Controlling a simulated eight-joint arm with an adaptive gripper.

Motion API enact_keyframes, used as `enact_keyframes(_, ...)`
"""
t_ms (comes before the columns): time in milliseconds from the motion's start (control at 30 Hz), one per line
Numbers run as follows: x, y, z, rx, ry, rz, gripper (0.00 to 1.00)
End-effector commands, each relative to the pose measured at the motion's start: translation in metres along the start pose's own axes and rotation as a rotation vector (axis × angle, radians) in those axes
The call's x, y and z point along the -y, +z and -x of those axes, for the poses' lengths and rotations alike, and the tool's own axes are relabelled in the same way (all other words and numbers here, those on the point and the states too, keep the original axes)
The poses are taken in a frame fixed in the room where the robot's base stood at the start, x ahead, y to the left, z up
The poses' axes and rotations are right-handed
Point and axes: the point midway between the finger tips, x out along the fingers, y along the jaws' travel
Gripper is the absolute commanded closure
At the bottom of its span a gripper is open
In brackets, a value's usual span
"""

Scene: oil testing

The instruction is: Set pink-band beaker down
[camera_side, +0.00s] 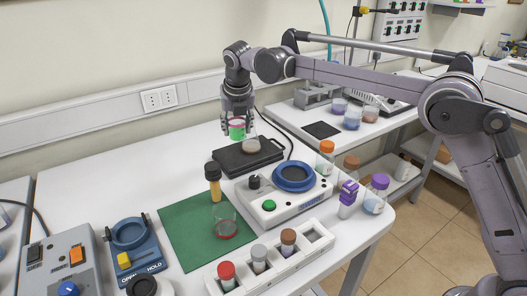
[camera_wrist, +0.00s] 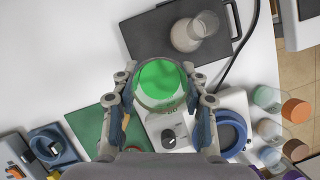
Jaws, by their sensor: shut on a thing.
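The pink-band beaker (camera_side: 237,131) holds bright green liquid, and its pink band shows near the top in the side view. My gripper (camera_side: 237,121) points down and is shut on it, holding it in the air near the dark plate (camera_side: 232,163). In the wrist view, the beaker (camera_wrist: 160,84) sits between the two fingers of my gripper (camera_wrist: 160,78), with the green liquid seen from above. The beaker's underside is hidden in the wrist view.
A flask (camera_side: 251,146) stands on the dark plate.

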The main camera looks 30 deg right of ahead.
Motion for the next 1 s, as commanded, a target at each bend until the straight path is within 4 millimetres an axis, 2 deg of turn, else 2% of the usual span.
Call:
enact_keyframes(367,0.002,0.019,0.045,0.000,0.000,0.000,0.89)
enact_keyframes(667,-0.057,-0.023,0.060,0.000,0.054,0.128,0.89)
enact_keyframes(900,-0.117,-0.076,0.082,0.001,0.114,0.276,0.89)
enact_keyframes(1000,-0.136,-0.096,0.090,0.001,0.134,0.326,0.89)
